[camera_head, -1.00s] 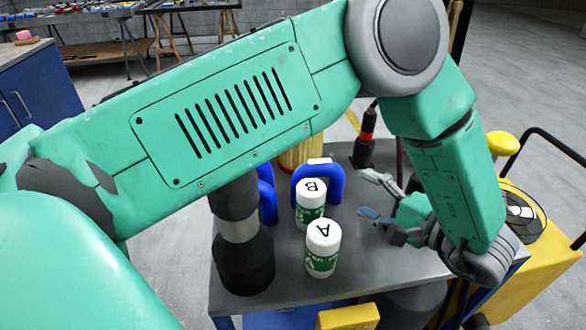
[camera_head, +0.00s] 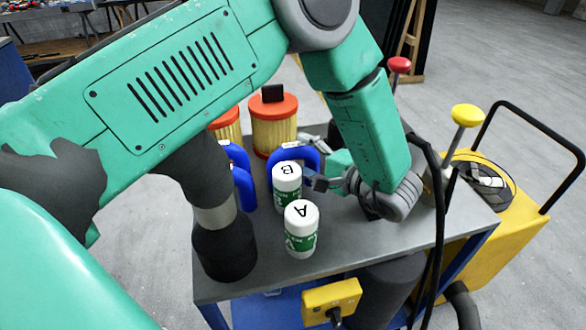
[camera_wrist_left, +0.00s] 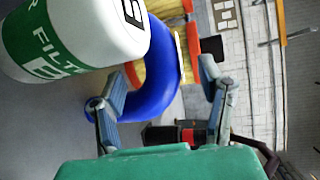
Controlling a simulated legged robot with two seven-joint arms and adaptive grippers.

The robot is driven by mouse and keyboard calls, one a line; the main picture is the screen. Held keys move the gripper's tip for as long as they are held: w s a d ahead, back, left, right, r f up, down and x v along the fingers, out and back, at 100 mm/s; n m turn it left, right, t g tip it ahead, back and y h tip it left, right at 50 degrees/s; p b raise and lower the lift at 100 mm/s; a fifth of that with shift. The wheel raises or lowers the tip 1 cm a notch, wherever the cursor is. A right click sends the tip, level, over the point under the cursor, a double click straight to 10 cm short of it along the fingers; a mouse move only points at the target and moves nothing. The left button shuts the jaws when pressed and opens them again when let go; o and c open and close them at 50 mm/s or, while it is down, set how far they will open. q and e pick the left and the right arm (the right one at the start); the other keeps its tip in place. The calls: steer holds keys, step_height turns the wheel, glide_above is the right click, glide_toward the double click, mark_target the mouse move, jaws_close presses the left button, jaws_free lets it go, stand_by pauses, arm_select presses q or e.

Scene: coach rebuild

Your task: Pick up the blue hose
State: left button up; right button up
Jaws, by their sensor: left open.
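A blue curved hose (camera_head: 298,151) stands as an arch on the grey cart top, behind the white-and-green bottle B (camera_head: 287,187). More blue hose (camera_head: 242,180) shows to its left, partly hidden by my arm. My left gripper (camera_head: 316,181) is open at the hose's right side, beside bottle B. In the left wrist view the blue hose (camera_wrist_left: 160,88) shows between the spread fingers of my left gripper (camera_wrist_left: 160,74); whether they touch it I cannot tell. Bottle B (camera_wrist_left: 75,35) is close at the upper left there. My right gripper is not in view.
Bottle A (camera_head: 301,229) stands in front of bottle B. A dark cylinder (camera_head: 224,250) stands at the cart's left. Yellow filters with red-orange tops (camera_head: 273,120) stand behind the hose. The cart top (camera_head: 400,243) is clear at the right front. A yellow machine (camera_head: 485,235) is at the right.

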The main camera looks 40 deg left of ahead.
arm_select(q)
steer(key=shift+w+a+f, duration=0.2)
steer(key=shift+w+a, duration=0.2)
steer(key=shift+a, duration=0.55)
steer(key=shift+s+a+f, duration=0.1)
steer(key=shift+a, duration=0.4)
steer(key=shift+c, duration=0.5)
steer(key=shift+a, duration=0.15)
steer(key=c, duration=0.7)
jaws_close()
steer(key=shift+d, duration=0.55)
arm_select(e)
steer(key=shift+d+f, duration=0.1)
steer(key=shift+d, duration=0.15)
